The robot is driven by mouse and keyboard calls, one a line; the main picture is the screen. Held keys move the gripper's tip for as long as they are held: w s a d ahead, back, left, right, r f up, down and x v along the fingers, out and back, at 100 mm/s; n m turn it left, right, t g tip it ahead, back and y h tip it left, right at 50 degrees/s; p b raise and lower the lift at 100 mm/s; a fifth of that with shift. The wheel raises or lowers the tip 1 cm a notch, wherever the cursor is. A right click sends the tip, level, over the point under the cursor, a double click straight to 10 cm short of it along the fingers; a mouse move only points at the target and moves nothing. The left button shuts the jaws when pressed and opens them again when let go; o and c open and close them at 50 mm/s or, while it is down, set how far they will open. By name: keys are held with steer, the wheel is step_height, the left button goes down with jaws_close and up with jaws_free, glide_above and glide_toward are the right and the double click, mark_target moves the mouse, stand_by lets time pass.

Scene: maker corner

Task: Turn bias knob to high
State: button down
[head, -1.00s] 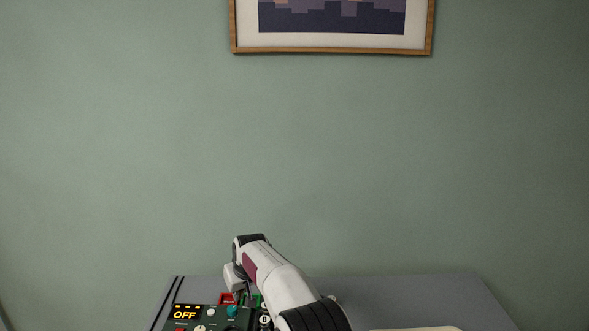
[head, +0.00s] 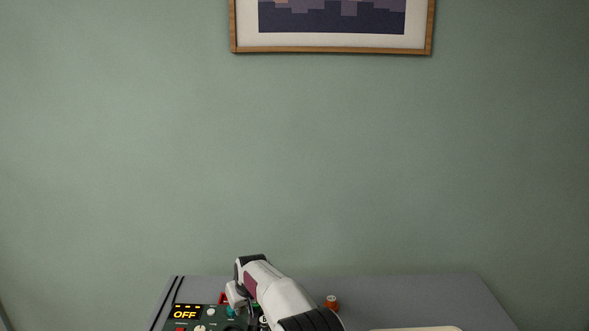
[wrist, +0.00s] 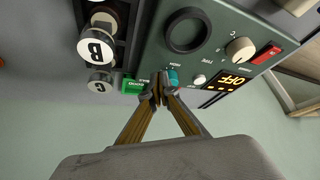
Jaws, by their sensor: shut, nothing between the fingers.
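A dark green control panel (head: 218,322) sits at the bottom left of the head view, with its display (head: 185,314) reading OFF. The wrist view shows the same panel (wrist: 215,57) with a teal knob (wrist: 174,76), a large black round dial (wrist: 187,30), a cream knob (wrist: 240,48) and a small white button (wrist: 198,79). The small labels are too blurred to tell which is the bias knob. My gripper (wrist: 160,88) is shut and empty, its tips just beside the teal knob. I cannot tell whether they touch it.
An orange-brown jar (head: 331,303) stands on the grey table (head: 420,300). A framed picture hangs on the wall.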

steer(key=shift+f, duration=0.5)
steer(key=shift+w+a, duration=0.1)
steer(key=shift+a, duration=0.05)
stand_by(0.6)
steer(key=shift+s+a, duration=0.4)
steer(key=shift+a, duration=0.1)
stand_by(0.5)
steer(key=shift+s+a, duration=0.15)
steer(key=shift+a, duration=0.35)
stand_by(0.7)
steer(key=shift+s, duration=0.15)
steer(key=shift+s+d, duration=0.1)
steer(key=shift+s, duration=0.15)
stand_by(0.4)
